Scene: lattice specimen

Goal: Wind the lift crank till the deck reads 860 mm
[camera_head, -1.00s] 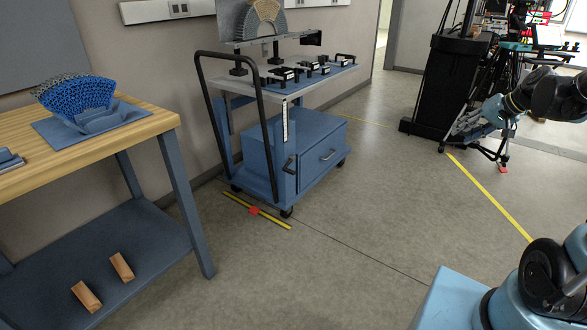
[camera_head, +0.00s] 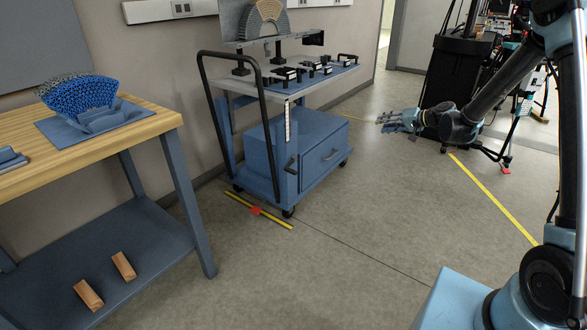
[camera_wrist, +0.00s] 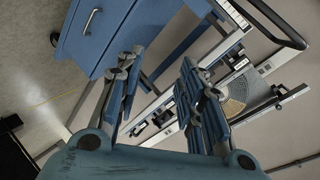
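The blue lift cart (camera_head: 262,188) stands by the wall, its grey deck (camera_head: 247,88) raised above the blue base. A small dark handle, apparently the crank (camera_head: 290,164), sits on the base's near side, below a white scale strip (camera_head: 287,122). The reading is too small to make out. My gripper (camera_head: 398,120) is in the air right of the cart, apart from it. In the wrist view my gripper (camera_wrist: 157,72) has its fingers spread with nothing between them. The cart's drawer front (camera_wrist: 100,35) and deck (camera_wrist: 215,52) show there, tilted. I cannot identify the crank in that view.
A black push bar (camera_head: 262,120) rises at the cart's near end. Fixtures and a fan-shaped lattice piece (camera_head: 268,20) are on the deck. A wooden bench (camera_head: 150,122) stands left. Yellow tape (camera_head: 262,212) with a red mark lies before the cart. The floor in the middle is clear.

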